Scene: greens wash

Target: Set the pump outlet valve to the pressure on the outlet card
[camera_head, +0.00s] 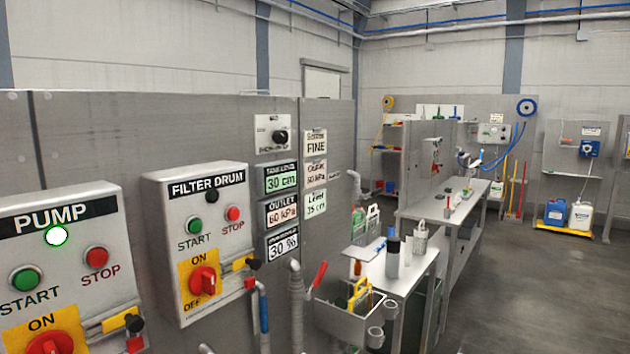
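The outlet card (315,173) is a small white card on the grey panel. It seems to read 50 kPa, but the print is small. To its left, an outlet display (281,211) reads 60 kPa. Below the panel, a red lever (318,275) tilts up to the right beside a grey pipe. A blue handle (264,312) hangs upright on another pipe to its left. No label shows which one is the pump outlet valve. The pump box (62,245) at the left has a lit lamp (56,236). My gripper is not in view.
The filter drum box (202,240) stands beside the pump box. A grey bin (345,318) with yellow-handled tools and a white bench (405,262) with bottles stand right of the pipes. Open floor (535,290) lies at the right.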

